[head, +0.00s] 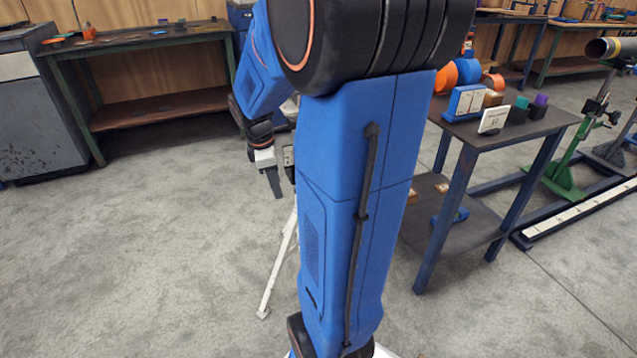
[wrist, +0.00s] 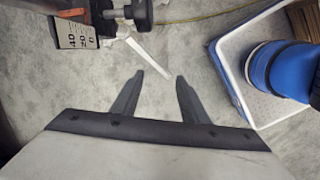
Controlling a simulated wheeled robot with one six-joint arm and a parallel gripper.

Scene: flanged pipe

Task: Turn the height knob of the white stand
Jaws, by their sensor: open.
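The white stand shows in the head view as a pale leg (head: 280,262) reaching the floor; my arm hides most of the rest. In the wrist view a white leg (wrist: 148,57) runs diagonally over the floor. At the top left are a scale plate (wrist: 76,34) with numbers and a dark rounded part (wrist: 141,13) on a metal rod. This part may be the height knob; I cannot tell for sure. My gripper (wrist: 160,77) is open, with nothing between its fingers, below and apart from that part in the picture. It also shows in the head view (head: 280,183), partly hidden by my arm.
A dark-topped table (head: 545,125) with coloured rings and blocks stands at right. A green pipe stand (head: 560,175) and a floor rail (head: 575,212) lie beyond it. A workbench (head: 140,42) stands at the back left. The floor at left is clear.

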